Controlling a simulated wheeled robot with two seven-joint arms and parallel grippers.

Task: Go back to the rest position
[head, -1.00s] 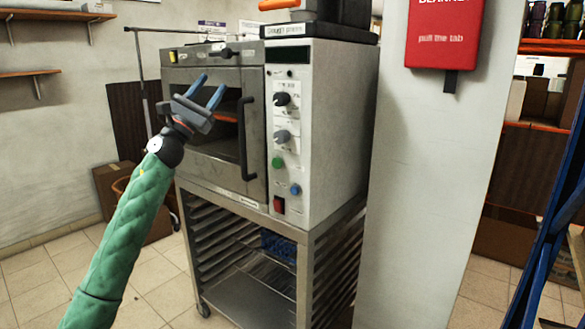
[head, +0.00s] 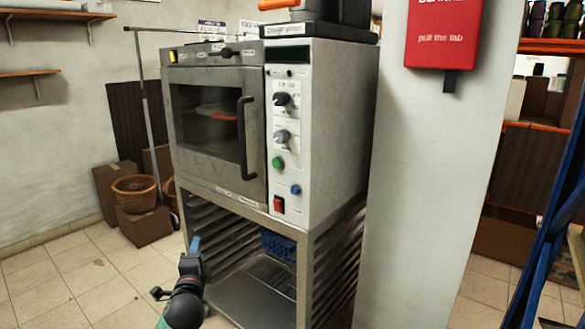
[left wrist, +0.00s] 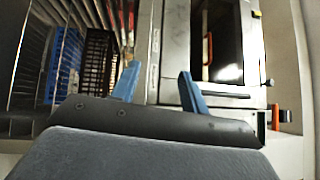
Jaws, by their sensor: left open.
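My left gripper (head: 193,248) is low in the head view, in front of the lower rack of the oven stand. In the left wrist view its two blue fingers (left wrist: 158,88) stand apart with nothing between them. The oven (head: 212,120) is behind and above it, with its glass door closed and a dark vertical handle. The oven also shows sideways in the left wrist view (left wrist: 180,50). My right gripper is in neither view.
The metal stand (head: 330,245) holds shelf rails and a blue basket (head: 278,247). A white column (head: 430,180) and blue rack post (head: 550,210) are at right. Tiled floor is clear at lower left.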

